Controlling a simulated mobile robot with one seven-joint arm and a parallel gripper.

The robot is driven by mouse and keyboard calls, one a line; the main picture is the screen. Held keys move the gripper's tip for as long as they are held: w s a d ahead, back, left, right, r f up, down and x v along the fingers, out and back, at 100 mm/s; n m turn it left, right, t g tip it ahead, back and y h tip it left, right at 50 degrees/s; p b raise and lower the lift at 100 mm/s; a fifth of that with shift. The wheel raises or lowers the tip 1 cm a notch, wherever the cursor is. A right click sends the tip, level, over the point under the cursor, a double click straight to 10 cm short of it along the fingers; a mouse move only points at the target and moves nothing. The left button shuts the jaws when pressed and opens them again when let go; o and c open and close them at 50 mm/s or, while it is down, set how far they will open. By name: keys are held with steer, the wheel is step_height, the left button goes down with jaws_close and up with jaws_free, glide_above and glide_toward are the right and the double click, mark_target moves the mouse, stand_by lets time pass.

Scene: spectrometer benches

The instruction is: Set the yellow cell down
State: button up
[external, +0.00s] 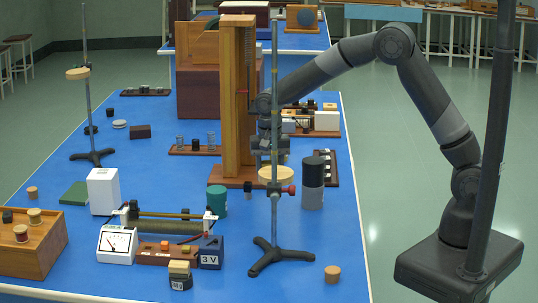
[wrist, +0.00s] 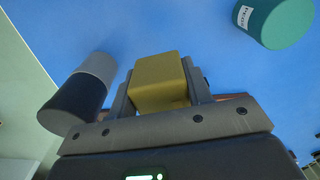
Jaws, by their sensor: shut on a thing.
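The yellow cell (wrist: 158,82) is a block with a lighter yellow top face, held between the two fingers of my gripper (wrist: 162,92) in the wrist view. The blue table shows beyond it, and the cell looks raised above the surface. In the external view my gripper (external: 268,148) hangs over the blue bench (external: 340,240), behind the rod of a stand and in front of a tall wooden frame. I cannot make out the cell there; the stand and its round wooden disc are in the way.
A black-and-grey cylinder (external: 313,183) stands right of the gripper; it also shows in the wrist view (wrist: 80,92). A teal cylinder (external: 217,201) stands left, also in the wrist view (wrist: 274,20). The tripod stand (external: 275,222) is close in front.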

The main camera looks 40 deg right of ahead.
steer(key=w+d+r+n, duration=0.1)
steer(key=w+d+n, duration=0.1)
steer(key=d, duration=1.1)
steer(key=w+d+n, duration=0.1)
steer(key=w+d, duration=0.1)
steer(key=d, duration=1.1)
steer(key=s+f+n, duration=0.2)
steer(key=s+f, duration=0.1)
steer(key=s+f+n, duration=0.1)
steer(key=s+n, duration=0.1)
steer(key=shift+s+d+f, duration=0.15)
steer(key=shift+d+f, duration=0.2)
steer(key=shift+f, duration=0.05)
steer(key=w+a+r+m, duration=0.2)
steer(key=a+m, duration=0.1)
steer(key=a, duration=1.1)
steer(key=r+m, duration=0.2)
steer(key=m, duration=0.3)
glide_above(265, 217)
steer(key=shift+w+f, duration=0.15)
steer(key=shift+f, duration=0.05)
step_height(265, 217, down, 10)
steer(key=shift+r, duration=0.2)
